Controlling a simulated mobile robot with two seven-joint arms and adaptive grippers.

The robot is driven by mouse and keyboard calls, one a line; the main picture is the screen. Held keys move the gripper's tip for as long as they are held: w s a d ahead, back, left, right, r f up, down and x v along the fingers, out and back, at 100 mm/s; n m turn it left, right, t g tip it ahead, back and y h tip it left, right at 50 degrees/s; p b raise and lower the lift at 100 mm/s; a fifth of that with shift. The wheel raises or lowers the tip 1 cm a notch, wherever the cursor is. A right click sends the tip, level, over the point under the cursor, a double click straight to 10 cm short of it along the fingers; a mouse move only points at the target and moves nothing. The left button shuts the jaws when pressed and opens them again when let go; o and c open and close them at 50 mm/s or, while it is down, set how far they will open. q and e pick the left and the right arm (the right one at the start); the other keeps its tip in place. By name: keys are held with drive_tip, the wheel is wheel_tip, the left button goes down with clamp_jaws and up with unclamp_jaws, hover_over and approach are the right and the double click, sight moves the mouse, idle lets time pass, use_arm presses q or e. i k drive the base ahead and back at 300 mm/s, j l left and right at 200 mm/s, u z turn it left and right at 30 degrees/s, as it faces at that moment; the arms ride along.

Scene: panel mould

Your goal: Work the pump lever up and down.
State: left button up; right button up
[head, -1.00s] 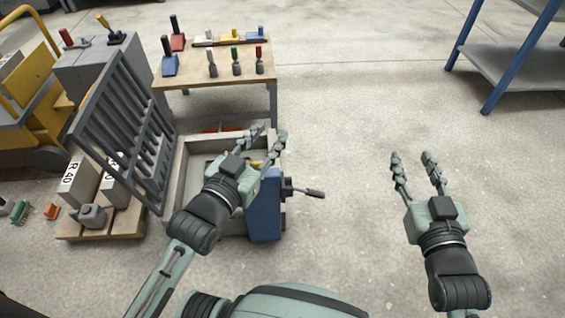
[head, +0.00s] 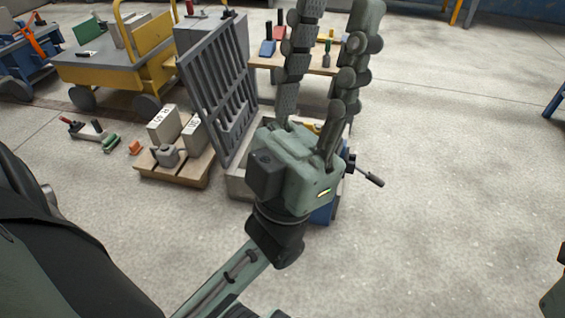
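The pump lever (head: 368,175) is a short dark rod with a thicker grip. It sticks out to the right of the blue pump body (head: 324,213) and slopes slightly down. The pump body is mostly hidden behind my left gripper (head: 338,22). My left gripper is large in the middle of the head view, its fingers spread and pointing up, with nothing seen between them. It appears in front of the pump, with the lever clear to its right. Only a sliver of my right arm shows at the right edge; its fingers are out of the picture.
A grey barred grate (head: 215,85) stands upright left of the pump. A wooden pallet (head: 178,178) with grey weights lies further left. A workbench (head: 268,62) with coloured tools and a yellow cart (head: 120,62) are behind. The floor at right is clear.

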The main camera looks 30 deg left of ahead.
sight(374, 179)
drive_tip(key=i+l, duration=0.15)
drive_tip(key=i, duration=0.15)
drive_tip(key=i+l, duration=0.1)
drive_tip(key=i, duration=0.2)
drive_tip(key=i+j+u, duration=0.15)
drive_tip(key=i, duration=0.3)
